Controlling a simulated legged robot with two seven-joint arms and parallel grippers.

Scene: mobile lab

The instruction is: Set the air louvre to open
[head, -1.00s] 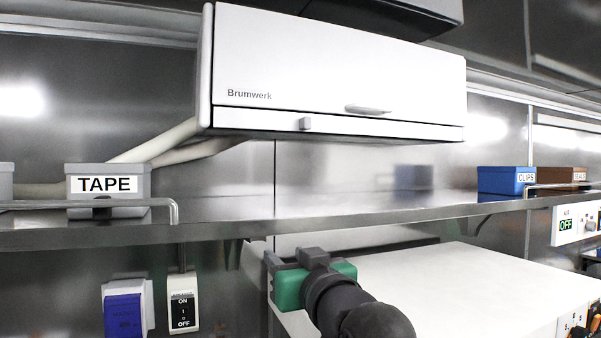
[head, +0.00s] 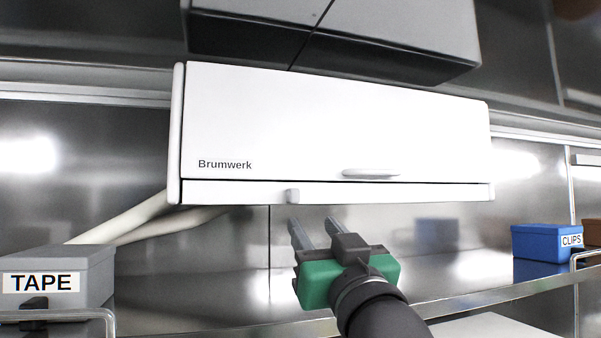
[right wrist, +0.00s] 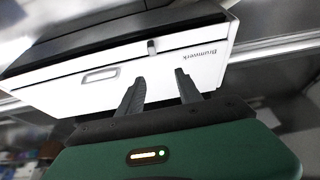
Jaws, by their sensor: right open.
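The white Brumwerk wall unit (head: 330,125) hangs above the shelf. A long narrow strip (head: 400,191) runs along its lower front edge, with a small grey tab (head: 292,196) on the left part. The unit (right wrist: 190,65) and tab (right wrist: 152,47) also show in the right wrist view, turned over. My right gripper (head: 311,222), green with dark fingers, is open and empty. In the head view its fingertips are just below the strip, close to the tab and slightly right of it. They look apart from it. My left gripper is not in view.
A longer handle (head: 370,175) sits on the unit's front panel. Below is a metal shelf (head: 240,318) with a grey TAPE box (head: 60,275) at left and a blue CLIPS box (head: 540,243) at right. A dark-bottomed cabinet (head: 400,50) hangs above.

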